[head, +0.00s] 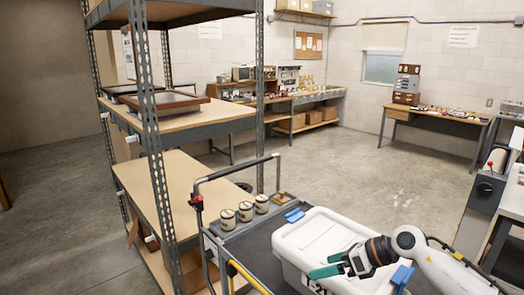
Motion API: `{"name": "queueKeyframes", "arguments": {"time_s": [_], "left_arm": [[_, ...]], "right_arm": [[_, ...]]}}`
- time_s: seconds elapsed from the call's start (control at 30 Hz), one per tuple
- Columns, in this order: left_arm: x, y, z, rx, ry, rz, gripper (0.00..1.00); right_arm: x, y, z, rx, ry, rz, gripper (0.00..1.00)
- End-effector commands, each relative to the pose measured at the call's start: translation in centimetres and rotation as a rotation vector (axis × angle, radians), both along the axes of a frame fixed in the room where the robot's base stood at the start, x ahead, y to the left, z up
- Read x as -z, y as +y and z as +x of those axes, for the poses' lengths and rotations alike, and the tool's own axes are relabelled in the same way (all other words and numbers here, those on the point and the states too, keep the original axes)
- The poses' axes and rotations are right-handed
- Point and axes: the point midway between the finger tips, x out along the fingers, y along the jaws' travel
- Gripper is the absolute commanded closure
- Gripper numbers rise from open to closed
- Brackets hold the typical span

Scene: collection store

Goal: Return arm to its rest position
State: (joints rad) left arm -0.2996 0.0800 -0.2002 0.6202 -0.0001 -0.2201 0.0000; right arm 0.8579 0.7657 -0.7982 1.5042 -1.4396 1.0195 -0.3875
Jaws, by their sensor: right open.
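My right arm (440,262) comes in from the lower right, with a white link and a dark wrist. My right gripper (322,265) has green fingers and is open, with nothing seen between them. In the picture it overlaps the front of a white lidded tub (318,238). I cannot tell whether the fingers touch the tub. My left gripper is not in view.
The tub with blue latches stands on a dark cart (248,246) beside several small cans (245,211). A metal shelving unit (180,125) stands close on the left. A grey machine (487,190) is at right. Open concrete floor (345,175) lies behind the cart.

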Motion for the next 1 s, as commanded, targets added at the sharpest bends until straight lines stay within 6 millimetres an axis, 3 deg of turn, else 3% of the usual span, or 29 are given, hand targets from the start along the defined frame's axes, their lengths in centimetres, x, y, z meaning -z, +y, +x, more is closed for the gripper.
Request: {"name": "queueKeyframes", "arguments": {"time_s": [0.03,0.1,0.2,0.33,0.43,0.57,0.7,0.8,0.93,0.97,1.0], "left_arm": [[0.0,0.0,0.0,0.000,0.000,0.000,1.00],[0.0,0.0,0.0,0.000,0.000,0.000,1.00],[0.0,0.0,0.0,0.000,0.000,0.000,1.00],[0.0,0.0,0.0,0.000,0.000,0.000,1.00],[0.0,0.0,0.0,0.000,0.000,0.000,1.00],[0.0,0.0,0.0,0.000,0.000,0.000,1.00],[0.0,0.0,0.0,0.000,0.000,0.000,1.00],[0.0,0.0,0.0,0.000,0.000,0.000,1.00],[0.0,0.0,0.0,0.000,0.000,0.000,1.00],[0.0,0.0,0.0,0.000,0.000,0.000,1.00],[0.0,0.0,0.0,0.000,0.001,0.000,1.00]], "right_arm": [[-0.4,3.8,-1.1,0.022,0.006,0.176,0.04],[-2.0,7.2,-2.0,0.091,0.021,0.417,0.04],[-4.6,9.6,-3.0,0.237,0.087,0.751,0.04],[-6.3,8.7,-3.7,0.503,0.232,1.149,0.04],[-5.4,6.0,-4.3,0.762,0.381,1.412,0.04],[-1.2,1.5,-6.4,1.159,0.608,1.674,0.04],[5.8,-2.4,-11.6,1.652,0.877,1.827,0.04],[10.0,-3.8,-16.3,1.968,1.037,1.842,0.04],[13.3,-4.4,-21.6,2.267,1.177,1.793,0.04],[13.8,-4.4,-22.8,-2.290,-1.189,-1.752,0.04],[14.4,-4.4,-24.1,-2.284,-1.181,-1.673,0.04]]}}
